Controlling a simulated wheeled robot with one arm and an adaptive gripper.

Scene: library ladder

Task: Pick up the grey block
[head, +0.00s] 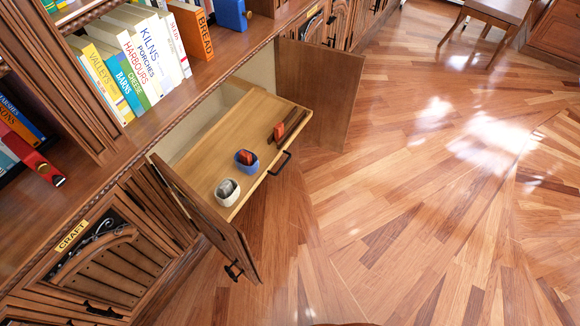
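A small grey block (225,187) appears to sit inside a white bowl (231,198), with only its top showing above the rim. The bowl stands at the front left corner of a pulled-out wooden shelf (222,139) in the open cabinet. A blue bowl (249,166) with a red-orange block (246,156) in it stands behind and to the right of the white bowl. Another red-orange block (279,131) lies on or against a dark wooden piece at the shelf's right end. My gripper is not in view.
Open cabinet doors flank the shelf: the left door (213,222) and the right door (323,88). A dark handle (280,163) sticks out of the shelf's front. Books (130,50) stand on the ledge above. The wooden floor (430,200) to the right is clear; a chair (490,12) stands far back.

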